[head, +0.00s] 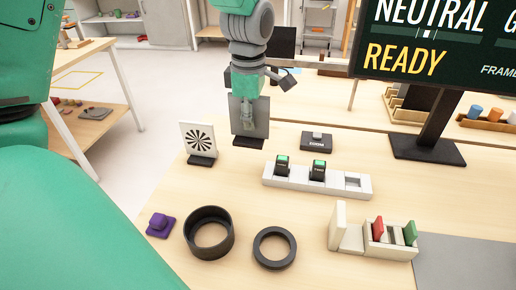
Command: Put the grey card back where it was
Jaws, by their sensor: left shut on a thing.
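The grey card (262,118) is an upright flat grey plate with a black foot (249,142) at its lower edge. My left gripper (247,98) is shut on the card's upper part, with the arm above it. My right gripper is not in view.
On the table (160,255) are a white three-bay holder (330,184), a black box (316,140), a purple piece (160,224), two black rings (209,232) (274,247) and a cream rack (390,248) with red and green cards. A grey mat (465,268) lies front right. A screen (430,40) stands back right.

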